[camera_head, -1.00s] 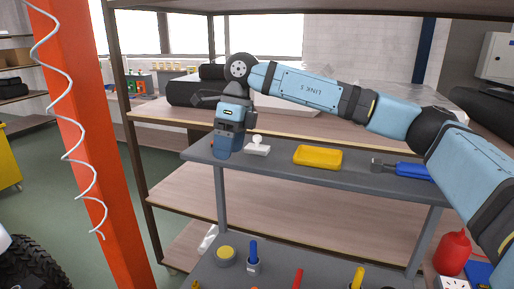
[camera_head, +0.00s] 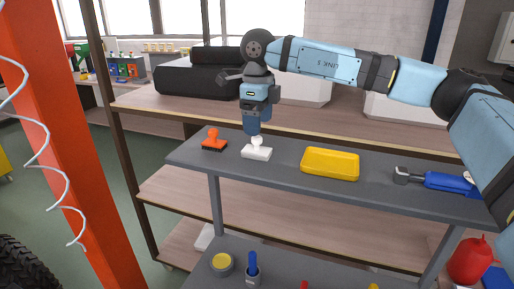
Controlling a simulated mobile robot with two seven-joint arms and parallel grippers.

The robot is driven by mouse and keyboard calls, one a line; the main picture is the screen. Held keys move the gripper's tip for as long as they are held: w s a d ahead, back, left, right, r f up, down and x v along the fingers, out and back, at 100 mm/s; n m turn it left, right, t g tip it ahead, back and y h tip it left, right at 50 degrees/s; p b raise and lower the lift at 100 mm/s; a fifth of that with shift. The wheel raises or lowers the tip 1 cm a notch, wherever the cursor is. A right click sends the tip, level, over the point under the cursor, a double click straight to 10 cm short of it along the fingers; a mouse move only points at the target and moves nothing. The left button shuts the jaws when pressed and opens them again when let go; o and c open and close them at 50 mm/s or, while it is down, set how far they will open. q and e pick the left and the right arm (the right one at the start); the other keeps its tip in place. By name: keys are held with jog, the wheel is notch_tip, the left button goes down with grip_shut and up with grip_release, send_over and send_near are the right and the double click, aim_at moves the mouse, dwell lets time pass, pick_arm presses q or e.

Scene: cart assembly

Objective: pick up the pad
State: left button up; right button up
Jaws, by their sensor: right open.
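A white stamp-shaped piece (camera_head: 256,153) with a round knob stands on the grey top shelf of the cart (camera_head: 285,176). An orange piece of like shape (camera_head: 214,140) with a dark base stands to its left. A yellow shallow tray-like piece (camera_head: 330,163) lies to its right. I cannot tell for certain which of these is the pad. My right gripper (camera_head: 254,134) points down directly over the white piece's knob, close to it. It is open, with its fingers partly merged against the background; contact with the knob cannot be made out. My left gripper is out of view.
A blue-handled tool (camera_head: 447,181) lies at the shelf's right. The lower shelf holds a yellow-topped round tin (camera_head: 222,263) and a blue item (camera_head: 253,268). A wooden workbench (camera_head: 190,112) stands behind. An orange post (camera_head: 62,150) rises at left.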

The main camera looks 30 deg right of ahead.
aim_at(256, 145)
jog(key=shift+w+f, duration=0.15)
jog(key=shift+f, duration=0.7)
jog(key=f, duration=0.1)
jog(key=f+p, duration=0.1)
jog(key=f, duration=0.2)
jog(key=shift+a+f+p, duration=0.35)
jog(key=shift+f, duration=0.3)
jog(key=c, duration=1)
jog(key=shift+r, duration=0.1)
